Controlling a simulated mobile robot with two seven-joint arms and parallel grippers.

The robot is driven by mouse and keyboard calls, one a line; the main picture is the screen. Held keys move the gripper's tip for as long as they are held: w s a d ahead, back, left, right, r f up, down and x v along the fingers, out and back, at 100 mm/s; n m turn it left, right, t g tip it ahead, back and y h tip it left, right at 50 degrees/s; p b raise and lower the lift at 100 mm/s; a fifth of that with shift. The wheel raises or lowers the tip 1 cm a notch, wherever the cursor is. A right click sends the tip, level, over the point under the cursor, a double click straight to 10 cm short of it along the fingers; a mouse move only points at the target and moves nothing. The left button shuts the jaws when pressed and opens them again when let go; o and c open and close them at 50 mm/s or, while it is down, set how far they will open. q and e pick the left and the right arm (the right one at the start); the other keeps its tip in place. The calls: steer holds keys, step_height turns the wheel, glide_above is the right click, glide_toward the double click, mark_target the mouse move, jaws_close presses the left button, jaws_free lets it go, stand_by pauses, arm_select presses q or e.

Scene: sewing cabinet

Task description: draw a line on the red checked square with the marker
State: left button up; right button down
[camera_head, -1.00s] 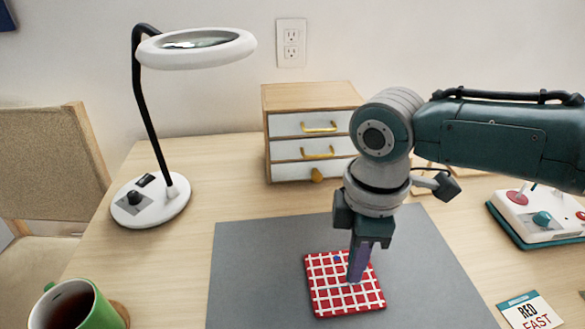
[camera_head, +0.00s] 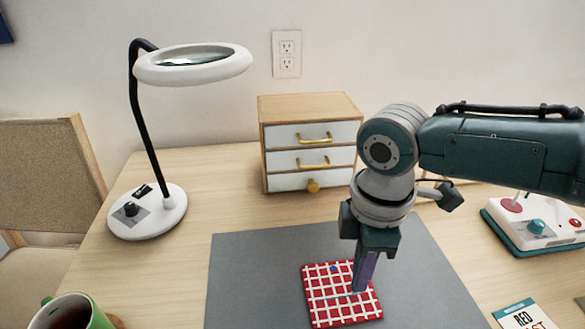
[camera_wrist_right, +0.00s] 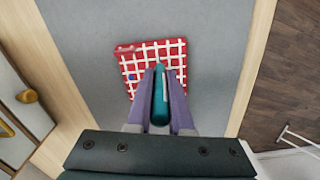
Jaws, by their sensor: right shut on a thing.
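The red checked square (camera_head: 326,311), red with a white grid, lies flat on the grey mat (camera_head: 250,275). A small blue dot (camera_head: 334,268) shows near its far edge, and also in the right wrist view (camera_wrist_right: 132,77). My right gripper (camera_head: 361,287) points down over the right part of the square. In the right wrist view its purple fingers (camera_wrist_right: 161,80) are shut on the teal marker (camera_wrist_right: 160,112), whose tip end is over the square (camera_wrist_right: 130,60). I cannot tell whether the tip touches it. A thin bluish streak may show beside the fingertips. My left gripper is not in view.
A white magnifier lamp (camera_head: 147,222) stands at the left, and a small drawer cabinet (camera_head: 290,136) behind the mat. A green mug (camera_head: 100,318) is front left. A red-and-white device (camera_head: 530,222) and a card (camera_head: 522,316) are at the right. The mat's left part is clear.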

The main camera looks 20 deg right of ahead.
steer(key=shift+s+d, duration=0.15)
steer(key=shift+d, duration=0.45)
stand_by(0.4)
steer(key=shift+r+p, duration=0.15)
steer(key=shift+p, duration=0.25)
steer(key=shift+r, duration=0.1)
stand_by(0.4)
steer(key=shift+r+p, duration=0.1)
steer(key=shift+p, duration=0.2)
step_height(320, 180, up, 4)
steer(key=p, duration=0.4)
steer(key=shift+r, duration=0.15)
stand_by(0.4)
